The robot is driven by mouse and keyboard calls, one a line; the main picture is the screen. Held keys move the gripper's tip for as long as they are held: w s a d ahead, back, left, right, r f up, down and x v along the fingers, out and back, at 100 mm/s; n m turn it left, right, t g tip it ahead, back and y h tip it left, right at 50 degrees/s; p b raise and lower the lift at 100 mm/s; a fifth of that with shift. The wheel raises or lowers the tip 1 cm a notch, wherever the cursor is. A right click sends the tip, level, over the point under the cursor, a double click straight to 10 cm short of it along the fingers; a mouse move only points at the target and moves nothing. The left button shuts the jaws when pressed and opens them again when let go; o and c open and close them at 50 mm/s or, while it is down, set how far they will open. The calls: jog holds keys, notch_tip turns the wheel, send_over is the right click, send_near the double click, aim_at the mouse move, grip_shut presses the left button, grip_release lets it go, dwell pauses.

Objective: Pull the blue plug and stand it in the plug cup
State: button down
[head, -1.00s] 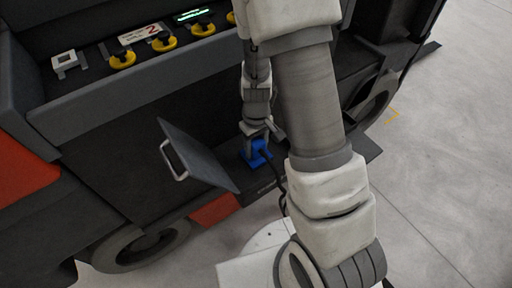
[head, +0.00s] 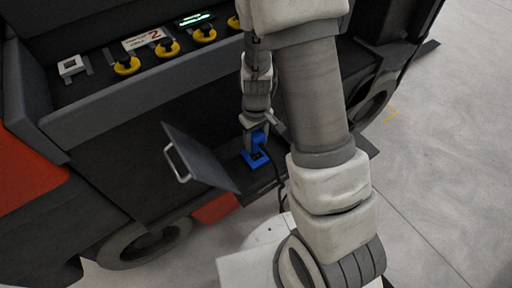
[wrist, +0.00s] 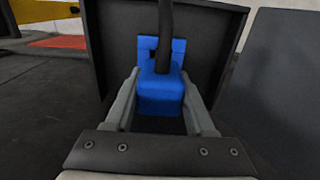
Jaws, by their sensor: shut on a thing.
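The blue plug (head: 259,138) is between the fingers of my gripper (head: 256,132), just above a blue socket (head: 255,159) in the head view. A dark opening shows in the socket below the plug. In the wrist view the plug (wrist: 160,98) sits between the two grey fingers of my gripper (wrist: 160,88), which is shut on it. A black cable (wrist: 166,35) runs away from the plug, and part of the blue socket (wrist: 179,50) shows behind it. I cannot make out a plug cup in either view.
An open dark flap (head: 200,160) with a metal handle stands left of the socket. Yellow knobs (head: 168,47) and a small white square fitting (head: 72,66) line the ledge above. Grey floor (head: 440,190) is open at right.

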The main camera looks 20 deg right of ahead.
jog(key=shift+r+p, duration=0.65)
jog(key=shift+r, duration=0.35)
